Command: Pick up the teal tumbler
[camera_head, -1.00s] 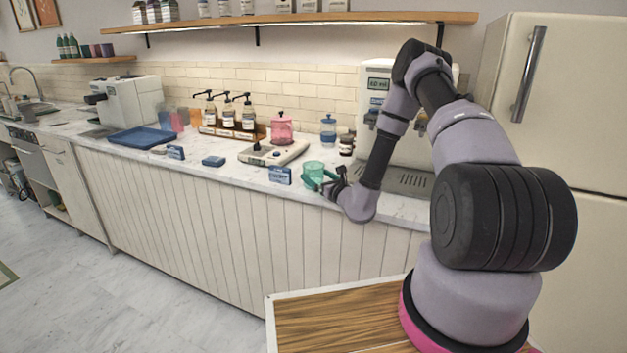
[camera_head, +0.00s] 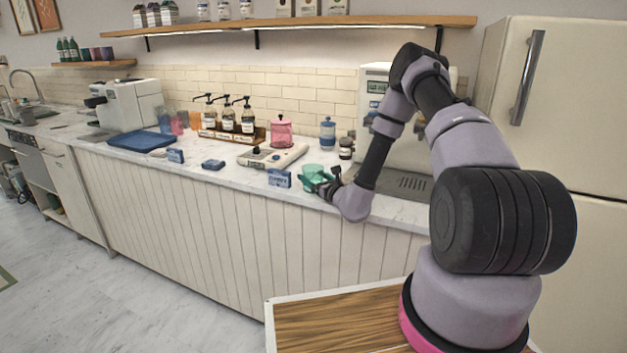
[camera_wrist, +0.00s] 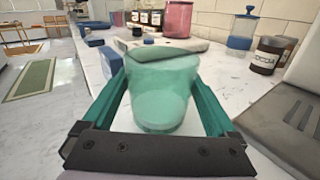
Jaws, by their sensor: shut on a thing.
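The teal tumbler (camera_head: 312,172) stands upright at the front edge of the white marble counter in the head view. It is translucent and fills the middle of the wrist view (camera_wrist: 161,90). My gripper (camera_head: 316,181) reaches it from the right front, low over the counter. In the wrist view its two green fingers (camera_wrist: 162,98) lie one on each side of the tumbler, shut on it. I cannot tell whether the tumbler's base touches the counter. Its lower front is partly hidden by the gripper in the head view.
A blue sign (camera_head: 279,178) stands just left of the tumbler. A scale (camera_head: 272,156) with a pink jar (camera_head: 281,131) is behind. A blue-lidded jar (camera_head: 327,133) and a cocoa jar (camera_head: 346,147) stand at the back. A drip tray (camera_head: 405,184) lies right.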

